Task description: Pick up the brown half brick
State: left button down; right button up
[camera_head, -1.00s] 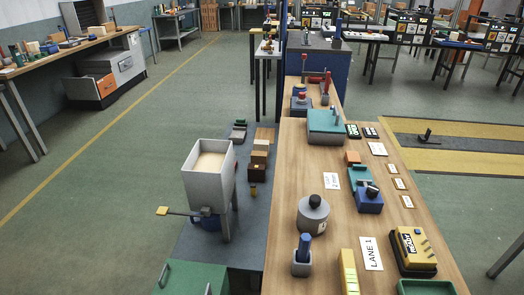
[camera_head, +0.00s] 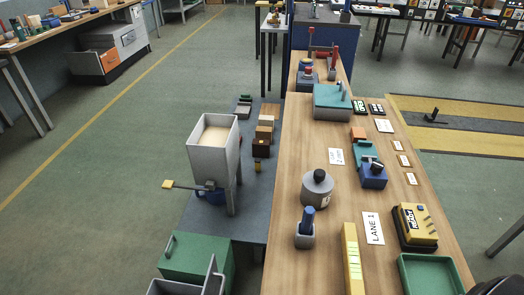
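A dark brown block (camera_head: 262,149), which looks like the brown half brick, is in a group of blocks on the grey low platform, right of the white hopper. Lighter tan blocks (camera_head: 267,120) are just behind it. A small yellowish piece (camera_head: 258,166) is just in front of it. The blocks are small in view, so I cannot tell their exact sizes or whether they touch. Neither of my grippers can be made out in the head view.
The white hopper (camera_head: 213,150) with sand-coloured fill stands left of the blocks, its yellow-tipped lever (camera_head: 168,184) sticking out left. A green box (camera_head: 195,262) is in front. The wooden bench (camera_head: 285,235) on the right holds a grey round weight (camera_head: 317,190) and tools. Floor at left is clear.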

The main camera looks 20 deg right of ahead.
aim_at(260, 147)
jog(key=u, duration=0.65)
jog(key=i+j+u, duration=0.25)
jog(key=j, duration=0.45)
jog(key=i+j+u, duration=0.25)
jog(key=i+j, duration=0.25)
jog(key=i+j+u, duration=0.3)
jog(key=i+j, duration=0.15)
jog(key=j, duration=0.2)
jog(key=i+z, duration=0.15)
jog(key=i, duration=0.25)
jog(key=i+j+z, duration=0.1)
jog(key=i, duration=0.25)
jog(key=i+j+z, duration=0.15)
jog(key=i, duration=0.25)
jog(key=i+l+z, duration=0.2)
jog(key=i+z, duration=0.25)
jog(key=i+l+z, duration=0.15)
jog(key=z, duration=0.3)
jog(key=i+j+z, duration=0.1)
jog(key=i+z, duration=0.35)
jog(key=i+j+z, duration=0.2)
jog(key=i+z, duration=0.4)
jog(key=i, duration=0.9)
jog(key=i+z, duration=0.15)
jog(key=i, duration=0.85)
